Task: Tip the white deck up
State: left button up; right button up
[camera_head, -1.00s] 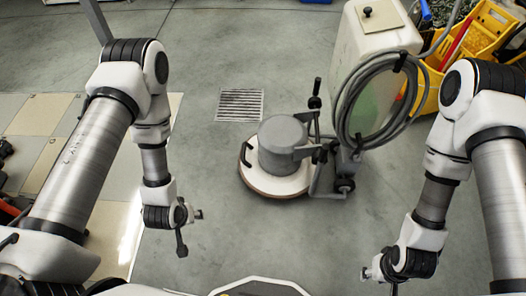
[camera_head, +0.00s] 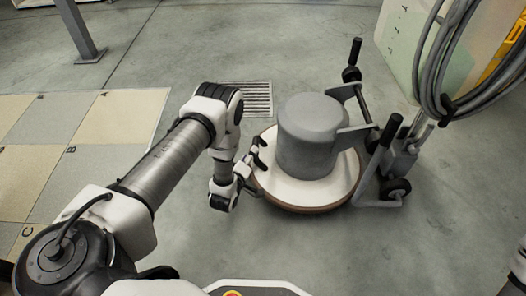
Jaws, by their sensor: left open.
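The white deck (camera_head: 305,192) is a round disc with a brown lower rim, lying flat on the floor as part of a floor machine. A grey motor housing (camera_head: 308,135) stands on its middle. My left gripper (camera_head: 247,172) is open at this left edge, close beside the handle. I cannot tell whether it touches the handle or deck. My left arm and hand hide some of the floor beside the deck. My right gripper is out of view.
The machine's frame, with black grips and small wheels (camera_head: 397,187), stands right of the deck. A floor grate (camera_head: 257,97) lies behind. Lettered floor pads (camera_head: 125,115) lie left. Floor at lower right is clear.

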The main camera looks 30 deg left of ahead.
aim_at(256, 145)
pick_arm(q)
jog(key=b+x, duration=0.3)
jog(key=x, duration=0.3)
jog(key=shift+f, duration=0.2)
jog(key=shift+w+b, duration=0.25)
jog(key=shift+b, duration=0.05)
jog(key=shift+r, duration=0.15)
